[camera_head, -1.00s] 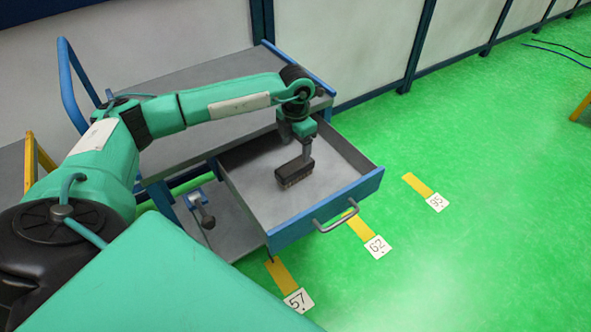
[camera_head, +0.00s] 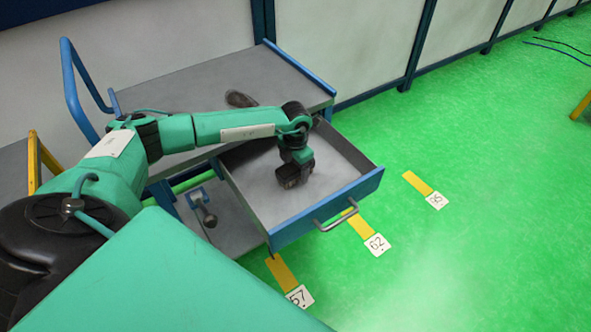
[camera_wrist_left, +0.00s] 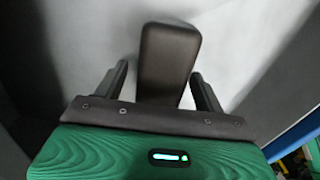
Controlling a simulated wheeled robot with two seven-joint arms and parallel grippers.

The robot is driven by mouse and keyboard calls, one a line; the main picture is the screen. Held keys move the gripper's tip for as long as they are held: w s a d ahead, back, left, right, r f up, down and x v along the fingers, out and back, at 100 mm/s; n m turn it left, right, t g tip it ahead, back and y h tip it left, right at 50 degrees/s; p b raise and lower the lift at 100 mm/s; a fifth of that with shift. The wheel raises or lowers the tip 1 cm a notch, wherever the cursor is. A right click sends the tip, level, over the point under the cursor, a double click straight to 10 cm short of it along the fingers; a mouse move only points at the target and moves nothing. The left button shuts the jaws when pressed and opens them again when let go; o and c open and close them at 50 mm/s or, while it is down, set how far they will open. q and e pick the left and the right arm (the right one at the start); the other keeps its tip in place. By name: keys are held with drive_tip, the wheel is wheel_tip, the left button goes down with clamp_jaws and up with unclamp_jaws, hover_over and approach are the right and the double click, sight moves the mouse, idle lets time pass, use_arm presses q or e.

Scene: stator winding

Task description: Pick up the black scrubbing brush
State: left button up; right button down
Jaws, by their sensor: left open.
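The black scrubbing brush (camera_wrist_left: 168,58) shows in the left wrist view as a dark, blocky body lying between the two fingers of my left gripper (camera_wrist_left: 162,82). The fingers stand apart on either side of it, with pale gaps visible. In the head view my left gripper (camera_head: 296,172) points down inside the open drawer (camera_head: 335,160), low over its floor. There the gripper and the brush merge into one dark shape, so contact cannot be told. My right gripper is not in view.
The drawer's blue front (camera_head: 340,205) has a grey handle (camera_head: 336,216). The cart top (camera_head: 185,95) carries a dark brown oblong object (camera_head: 240,99). A vice-like tool (camera_head: 203,208) sits on the lower shelf.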

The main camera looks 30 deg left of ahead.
use_arm(q)
drive_tip(key=c, duration=1.1)
drive_tip(key=shift+r, duration=0.1)
drive_tip(key=shift+c, duration=0.2)
